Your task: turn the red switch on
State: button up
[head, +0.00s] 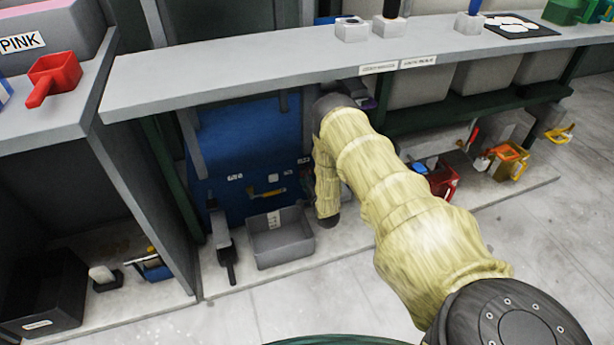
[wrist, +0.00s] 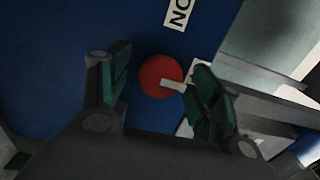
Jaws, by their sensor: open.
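The red switch (wrist: 158,75) is a round red knob on the blue panel (wrist: 60,60), seen in the wrist view. A short pale bar (wrist: 172,86) runs from near its centre toward the right. A white label (wrist: 180,12) with dark letters, seemingly ON turned over, is above it. My gripper (wrist: 163,62) is open, its dark green finger pads on either side of the knob in the picture. The right finger is close to the bar's end; I cannot tell whether they touch. In the head view the blue panel (head: 235,135) shows under the counter, while my arm hides the switch and my gripper.
A grey counter (head: 240,80) runs above the panel. A grey open bin (head: 283,248) and a dark grey tool (head: 222,250) are below it. A red jug (head: 441,180) and an orange jug (head: 508,162) stand right of my arm. The front floor is clear.

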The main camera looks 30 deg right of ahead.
jog(key=c, duration=1)
jog(key=shift+c, duration=0.2)
jog(key=shift+n, duration=0.3)
jog(key=shift+s+n+p, duration=0.1)
jog(key=shift+n+p, duration=0.7)
jog(key=shift+n, duration=8.1)
